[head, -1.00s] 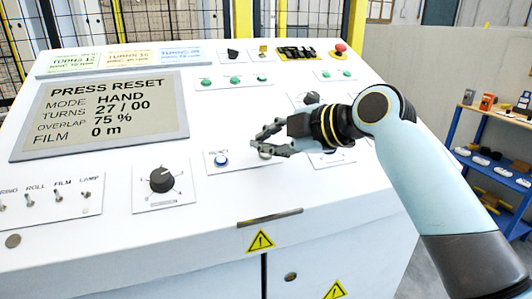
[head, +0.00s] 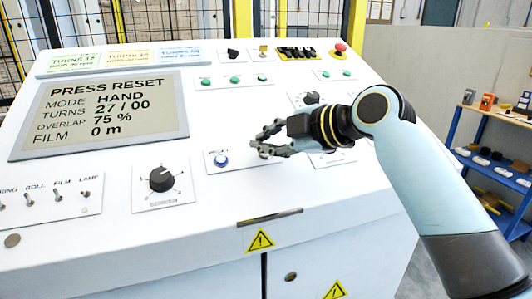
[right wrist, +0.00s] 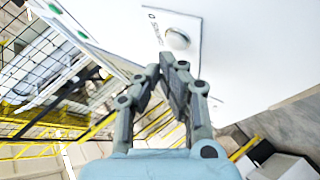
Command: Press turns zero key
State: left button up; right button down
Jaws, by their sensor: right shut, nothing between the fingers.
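A blue round button (head: 221,160) sits on a small white plate with a label on the console's sloping face. The label is too small to read. My right gripper (head: 261,143) is to the right of this button, apart from it in the picture. It is shut and empty, fingers pointing left. In the right wrist view the fingers (right wrist: 170,66) meet near a plate with a round greyish button (right wrist: 177,38) beyond them. I cannot tell whether it is the same button. The display (head: 100,115) reads PRESS RESET, HAND, TURNS 27 / 00, 75 %, 0 m.
A black rotary knob (head: 162,178) is left of the blue button, with toggle switches (head: 57,195) further left. Green buttons (head: 235,79) and a red mushroom button (head: 340,48) are higher up. My right forearm covers part of the console's right side. A blue shelf (head: 490,165) stands at right.

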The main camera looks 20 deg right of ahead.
jog(key=shift+w+f, duration=0.15)
jog(key=shift+f, duration=0.15)
jog(key=shift+w+f+b, duration=0.1)
jog(key=shift+f+b, duration=0.25)
jog(key=shift+b, duration=0.15)
dwell(0.4)
jog(key=shift+r, duration=0.1)
jog(key=shift+s+r+p, duration=0.3)
jog(key=shift+r+p, duration=0.35)
jog(key=shift+p, duration=0.05)
jog(key=r+p, duration=0.1)
jog(key=s+r+p, duration=0.1)
jog(key=r, duration=0.1)
jog(key=s+r+p, duration=0.1)
jog(key=p, duration=0.1)
jog(key=shift+r, duration=0.3)
dwell(0.4)
